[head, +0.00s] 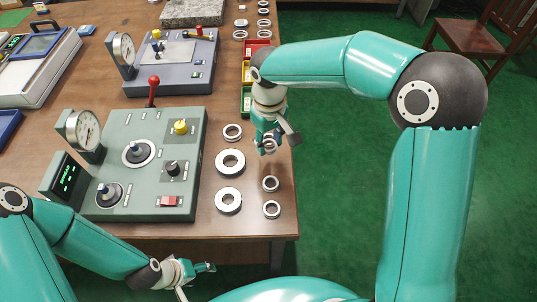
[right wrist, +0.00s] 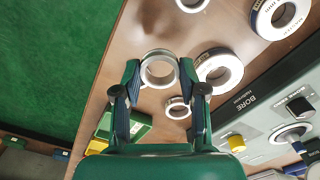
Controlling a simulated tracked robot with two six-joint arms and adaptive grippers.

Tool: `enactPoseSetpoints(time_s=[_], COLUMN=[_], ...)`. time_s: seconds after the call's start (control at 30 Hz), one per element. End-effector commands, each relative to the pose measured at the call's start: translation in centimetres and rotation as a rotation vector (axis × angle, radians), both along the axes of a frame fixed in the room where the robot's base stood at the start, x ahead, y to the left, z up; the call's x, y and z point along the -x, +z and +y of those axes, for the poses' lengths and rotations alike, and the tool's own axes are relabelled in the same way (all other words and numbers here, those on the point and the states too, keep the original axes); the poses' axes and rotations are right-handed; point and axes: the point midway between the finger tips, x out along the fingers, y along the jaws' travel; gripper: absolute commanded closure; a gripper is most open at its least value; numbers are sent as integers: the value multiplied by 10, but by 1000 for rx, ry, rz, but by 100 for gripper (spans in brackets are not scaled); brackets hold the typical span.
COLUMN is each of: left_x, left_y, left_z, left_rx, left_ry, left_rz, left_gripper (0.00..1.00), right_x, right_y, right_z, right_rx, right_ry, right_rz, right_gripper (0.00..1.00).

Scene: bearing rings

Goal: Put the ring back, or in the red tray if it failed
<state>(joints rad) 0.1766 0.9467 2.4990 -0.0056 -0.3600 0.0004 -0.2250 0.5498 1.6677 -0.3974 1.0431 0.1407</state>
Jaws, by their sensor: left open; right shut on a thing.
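My right gripper (head: 268,146) is shut on a small silver ring (right wrist: 159,53). In the right wrist view the ring sits between the two fingertips (right wrist: 160,75), above the brown table near its edge. The red tray (head: 258,44) is at the back of a row at the table's right edge, with a yellow tray (head: 247,72) and a green tray (head: 246,103) in front; my right arm partly hides them. My left gripper (head: 192,273) is open and empty, low by the table's front edge. The green display (head: 68,178) is too small to read.
Loose rings lie right of the grey-green bore tester (head: 150,190), among them a large ring (head: 230,162) and two small rings (head: 270,184) (head: 271,209). A dial gauge (head: 86,130) and red-knobbed lever (head: 153,84) rise there. A blue-grey tester (head: 175,62) stands behind.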

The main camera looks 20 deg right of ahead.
Motion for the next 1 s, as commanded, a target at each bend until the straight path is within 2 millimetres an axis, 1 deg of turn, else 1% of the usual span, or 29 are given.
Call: enactPoseSetpoints(time_s=[0.03, 0.1, 0.27, 0.5, 0.6, 0.9, 0.93, 1.0], left_x=[0, 0, 0, 0, 0, 0, 0, 0], left_y=[0, 0, 0, 1, 1, -2, -2, -1], left_z=[0, 0, 0, 0, 0, 0, 0, 0], left_rx=[0, 0, 0, 0, 0, 0, 0, 0], left_ry=[0, 0, 0, 0, 0, 0, 0, 0], left_rz=[0, 0, 0, 0, 0, 0, 0, 0], left_gripper=[29, 29, 29, 29, 29, 29, 29, 29], right_x=[0, 0, 0, 0, 0, 0, 0, 0], right_y=[-8, -15, -25, -57, -62, -65, -65, -64], right_z=[-1, -1, -1, -1, -1, -1, -1, -1], right_rx=[1, 1, 1, 1, 0, -1, -1, -1], right_ry=[0, -1, -2, -1, -2, -2, -2, -1], right_rz=[2, 1, 0, 2, -1, -2, -2, -2], right_gripper=[94, 94, 94, 94, 94, 94, 57, 45])
